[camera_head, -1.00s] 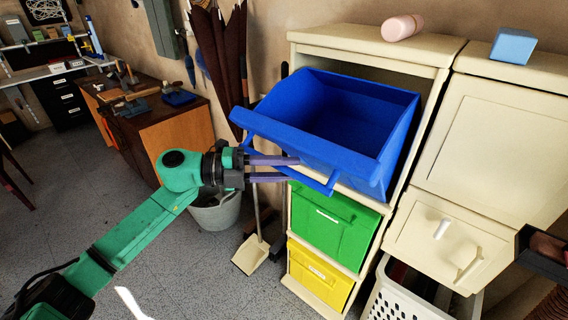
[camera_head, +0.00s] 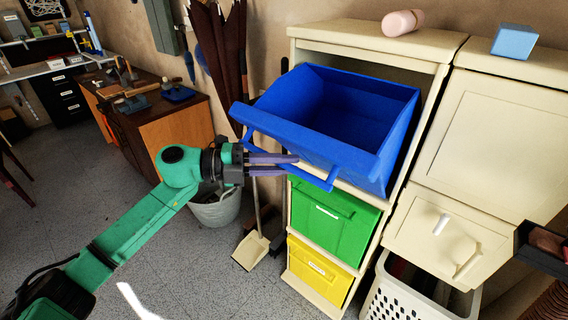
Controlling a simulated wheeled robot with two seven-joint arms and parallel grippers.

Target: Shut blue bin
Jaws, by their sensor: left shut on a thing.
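The blue bin (camera_head: 345,110) is tilted open out of the top slot of a cream cabinet (camera_head: 372,38), its inside facing up and empty. A blue handle bar (camera_head: 322,181) runs along its lower front. My left gripper (camera_head: 297,164) is at the front of the bin, its two purple fingers close together and shut on the handle. The exact contact at the fingertips is partly hidden.
Below the blue bin are a shut green bin (camera_head: 333,222) and a shut yellow bin (camera_head: 318,272). A pink cylinder (camera_head: 402,23) and a light blue block (camera_head: 513,44) lie on top. A dustpan (camera_head: 251,250), a bucket (camera_head: 216,208) and a white basket (camera_head: 395,299) stand nearby.

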